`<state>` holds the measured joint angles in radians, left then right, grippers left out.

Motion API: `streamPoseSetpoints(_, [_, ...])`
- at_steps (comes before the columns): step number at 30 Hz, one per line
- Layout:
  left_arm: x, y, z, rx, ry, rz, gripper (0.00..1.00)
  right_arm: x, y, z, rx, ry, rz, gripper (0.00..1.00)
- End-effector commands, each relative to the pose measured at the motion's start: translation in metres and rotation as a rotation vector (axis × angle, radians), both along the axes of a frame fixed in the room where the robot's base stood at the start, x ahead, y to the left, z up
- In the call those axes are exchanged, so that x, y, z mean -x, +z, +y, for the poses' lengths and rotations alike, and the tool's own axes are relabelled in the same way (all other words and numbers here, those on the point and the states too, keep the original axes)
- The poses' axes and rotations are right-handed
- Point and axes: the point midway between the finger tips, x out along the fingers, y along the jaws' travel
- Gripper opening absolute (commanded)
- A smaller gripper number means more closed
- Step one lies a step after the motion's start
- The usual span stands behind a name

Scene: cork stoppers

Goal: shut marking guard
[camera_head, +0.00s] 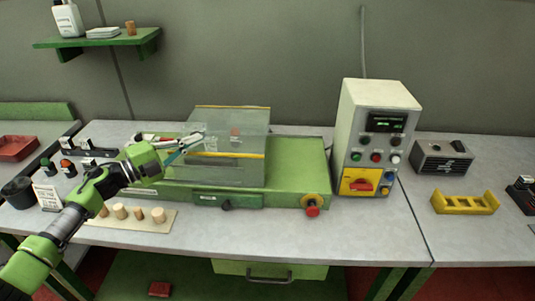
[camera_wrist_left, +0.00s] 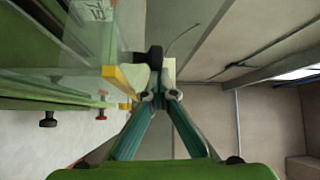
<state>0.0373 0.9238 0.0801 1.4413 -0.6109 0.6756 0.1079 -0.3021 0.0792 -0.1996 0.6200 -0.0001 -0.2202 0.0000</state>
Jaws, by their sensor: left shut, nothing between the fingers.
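The marking guard (camera_head: 248,122) is a clear panelled cover with yellow edging on the green marking machine (camera_head: 297,165). One yellow strip runs along its upper edge and another lies lower at the front. I cannot tell exactly how far it stands open. My left gripper (camera_head: 201,136) is shut and empty at the left side of the guard, in front of part of it. In the left wrist view, the shut fingertips (camera_wrist_left: 160,95) are close to the guard's yellow edge (camera_wrist_left: 120,77) and a black knob (camera_wrist_left: 154,57). Contact is unclear. My right gripper is out of view.
A control box (camera_head: 372,138) with buttons and a red switch stands right of the machine. A red stop button (camera_head: 312,211) is at the machine's front right. Corks (camera_head: 158,215) stand on a board in front, below my left arm. The bench front centre is clear.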

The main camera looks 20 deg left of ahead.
Motion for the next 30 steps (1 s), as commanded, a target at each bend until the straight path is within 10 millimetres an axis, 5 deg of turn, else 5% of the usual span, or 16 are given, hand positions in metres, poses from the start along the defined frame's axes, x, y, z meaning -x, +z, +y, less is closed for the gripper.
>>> streamPoseSetpoints(3, [0.006, -0.005, 0.026, -0.002, 0.007, 0.002, 0.00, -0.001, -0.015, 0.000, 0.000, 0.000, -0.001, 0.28])
streamPoseSetpoints(10, [0.014, -0.002, 0.051, -0.001, 0.006, 0.002, 0.00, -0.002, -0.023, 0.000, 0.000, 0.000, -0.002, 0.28])
streamPoseSetpoints(30, [0.015, -0.001, 0.057, 0.000, 0.009, 0.003, 0.00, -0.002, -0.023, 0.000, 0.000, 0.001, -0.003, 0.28])
